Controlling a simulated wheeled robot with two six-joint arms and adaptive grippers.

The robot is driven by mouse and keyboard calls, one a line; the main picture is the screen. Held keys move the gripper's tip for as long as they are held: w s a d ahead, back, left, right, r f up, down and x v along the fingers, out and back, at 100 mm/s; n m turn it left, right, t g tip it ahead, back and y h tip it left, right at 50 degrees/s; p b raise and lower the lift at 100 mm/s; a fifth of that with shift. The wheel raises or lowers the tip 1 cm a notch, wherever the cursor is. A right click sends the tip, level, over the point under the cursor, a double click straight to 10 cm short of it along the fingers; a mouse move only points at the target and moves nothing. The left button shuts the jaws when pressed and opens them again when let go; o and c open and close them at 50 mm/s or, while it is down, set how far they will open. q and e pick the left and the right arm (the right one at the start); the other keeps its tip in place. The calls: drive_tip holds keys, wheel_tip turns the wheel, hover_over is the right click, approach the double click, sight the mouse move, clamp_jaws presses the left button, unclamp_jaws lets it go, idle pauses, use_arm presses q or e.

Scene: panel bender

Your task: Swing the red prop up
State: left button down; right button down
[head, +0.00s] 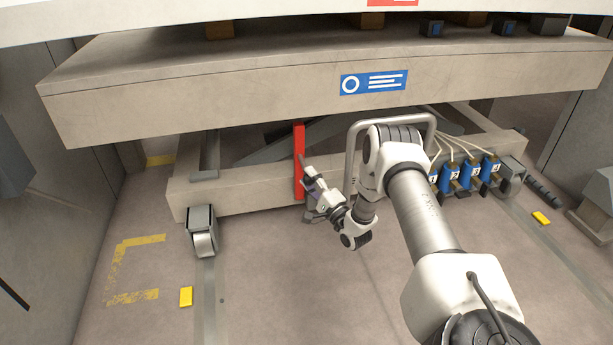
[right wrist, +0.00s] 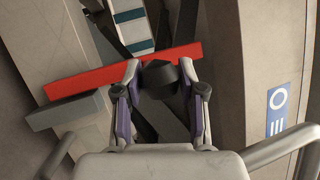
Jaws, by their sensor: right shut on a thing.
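The red prop (head: 299,162) is a flat red bar that stands upright at the front of the low beige frame, under the thick beam. In the right wrist view the red prop (right wrist: 85,80) crosses the picture at a slant, just beyond the fingertips. My right gripper (head: 306,168) is at the prop's right side. In the right wrist view my right gripper (right wrist: 162,75) is shut on a dark knob-like grip (right wrist: 158,80) against the prop, which looks to be part of it. The fingers hide where the grip joins the bar. My left gripper is not in view.
The wide beam (head: 250,95) hangs over the work area. A grey tube handle (head: 350,150) is close to my right arm. Blue numbered cylinders (head: 463,177) with hoses are at the right. A caster wheel (head: 203,230) is at the left.

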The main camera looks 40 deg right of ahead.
drive_tip(key=shift+d, duration=0.1)
drive_tip(key=c, duration=0.7)
unclamp_jaws()
drive_tip(key=shift+s, duration=0.1)
drive_tip(key=v, duration=1.2)
